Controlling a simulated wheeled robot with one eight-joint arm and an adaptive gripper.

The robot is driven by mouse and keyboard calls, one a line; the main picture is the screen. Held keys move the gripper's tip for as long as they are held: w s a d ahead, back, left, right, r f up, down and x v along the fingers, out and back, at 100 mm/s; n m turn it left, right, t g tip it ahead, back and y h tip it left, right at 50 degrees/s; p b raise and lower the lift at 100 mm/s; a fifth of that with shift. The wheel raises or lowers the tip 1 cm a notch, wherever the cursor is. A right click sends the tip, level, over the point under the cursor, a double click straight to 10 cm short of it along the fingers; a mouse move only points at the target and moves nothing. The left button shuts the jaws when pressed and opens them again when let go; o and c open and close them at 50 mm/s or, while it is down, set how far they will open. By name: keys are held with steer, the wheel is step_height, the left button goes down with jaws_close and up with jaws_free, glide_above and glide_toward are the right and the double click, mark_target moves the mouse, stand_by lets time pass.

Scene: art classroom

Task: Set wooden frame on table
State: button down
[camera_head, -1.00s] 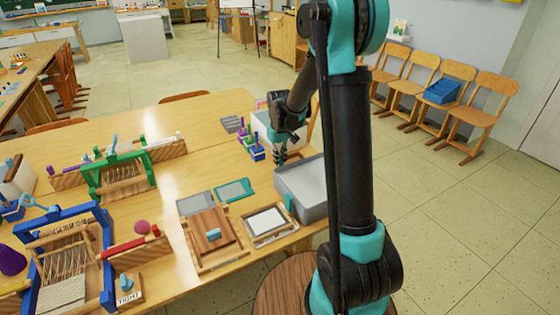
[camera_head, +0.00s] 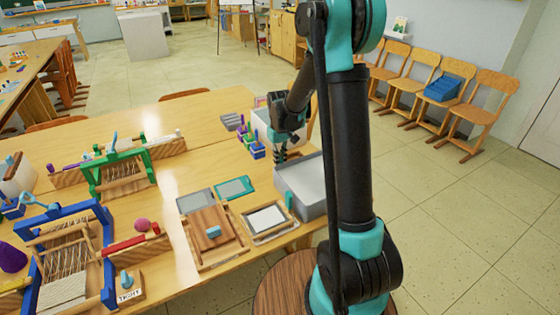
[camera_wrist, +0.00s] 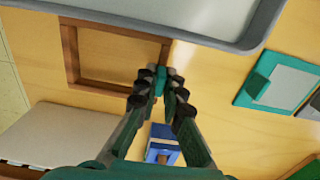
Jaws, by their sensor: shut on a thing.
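In the wrist view, the wooden frame (camera_wrist: 100,86) is an open brown rectangle with bare tabletop visible through it. My gripper (camera_wrist: 161,82) is shut on its right side, near the lower right corner, so most of the frame extends left of the fingers. Whether the frame touches the table (camera_wrist: 225,50) is unclear. In the head view, my gripper (camera_head: 281,158) is low over the far right part of the table (camera_head: 215,110), just beyond the grey tray. The held frame is mostly hidden there by my arm and the tray.
The grey tray (camera_head: 314,208) stands close in front of my gripper. Blue holders (camera_head: 257,151) are just left, with a white box (camera_head: 262,121) behind. A paper-filled wooden frame (camera_head: 246,229), a teal-edged screen (camera_head: 220,192) and looms lie further left. Bare tabletop lies left of the blue holders.

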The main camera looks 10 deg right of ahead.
steer(key=shift+f, duration=0.45)
stand_by(0.4)
steer(key=c, duration=1.6)
jaws_free()
step_height(320, 180, up, 12)
